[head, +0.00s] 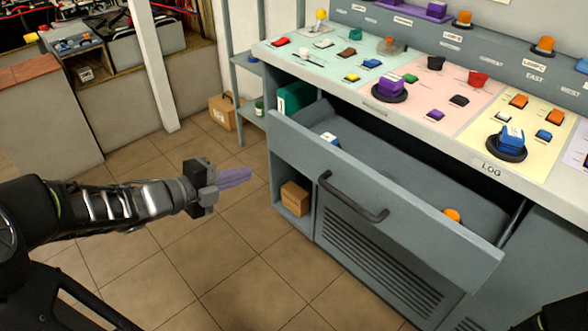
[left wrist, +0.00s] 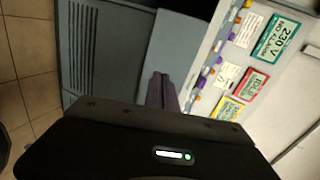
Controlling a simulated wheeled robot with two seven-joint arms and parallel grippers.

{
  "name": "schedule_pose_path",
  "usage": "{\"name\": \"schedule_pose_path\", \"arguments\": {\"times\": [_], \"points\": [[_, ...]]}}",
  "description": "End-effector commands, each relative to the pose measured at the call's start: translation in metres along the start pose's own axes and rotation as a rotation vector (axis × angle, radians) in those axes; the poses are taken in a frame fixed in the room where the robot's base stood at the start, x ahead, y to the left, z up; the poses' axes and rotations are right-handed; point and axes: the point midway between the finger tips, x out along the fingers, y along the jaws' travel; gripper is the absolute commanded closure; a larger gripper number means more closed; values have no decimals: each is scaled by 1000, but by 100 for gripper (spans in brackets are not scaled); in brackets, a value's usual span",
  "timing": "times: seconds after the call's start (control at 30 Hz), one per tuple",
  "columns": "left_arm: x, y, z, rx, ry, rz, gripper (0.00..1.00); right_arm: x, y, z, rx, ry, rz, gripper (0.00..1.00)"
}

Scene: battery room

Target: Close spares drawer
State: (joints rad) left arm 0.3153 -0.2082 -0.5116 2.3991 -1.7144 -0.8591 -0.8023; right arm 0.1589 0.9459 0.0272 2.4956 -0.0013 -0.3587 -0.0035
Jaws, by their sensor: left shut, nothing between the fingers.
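The spares drawer (head: 400,205) is a grey drawer under the console's counter, pulled well out in the head view. Its dark bar handle (head: 350,198) is on the front panel. Inside the drawer lie a blue and white item (head: 329,139) and an orange item (head: 452,215). My left gripper (head: 250,177) is shut and empty, to the left of the drawer front and apart from it, pointing right. Its fingers (left wrist: 160,92) also show in the left wrist view, with grey cabinet surfaces beyond. My right gripper cannot be made out in the head view.
The counter (head: 390,108) above the drawer carries coloured mats, buttons and knobs. An open cubby below holds a cardboard box (head: 295,197). A side shelf (head: 252,112) and a white post (head: 154,65) stand at the back left. The tiled floor before the drawer is clear.

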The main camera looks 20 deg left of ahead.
Motion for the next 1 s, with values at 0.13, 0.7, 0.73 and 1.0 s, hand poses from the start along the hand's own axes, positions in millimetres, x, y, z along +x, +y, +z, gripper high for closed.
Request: {"name": "schedule_pose_path", "arguments": {"times": [0.13, 0.7, 0.73, 1.0], "points": [[0, -2, -5, 73, 20, -6, 100, 0, -1, 0, -2, 0, -1, 64], [22, 1, -6, 70, 21, -4, 100, 6, 2, 0, -1, 0, 0, 64], [26, 1, -6, 70, 22, -4, 100, 7, 2, 0, -1, 0, 0, 64], [79, 2, -8, 70, 24, -3, 100, 18, 7, 0, 0, 0, 0, 64]]}}
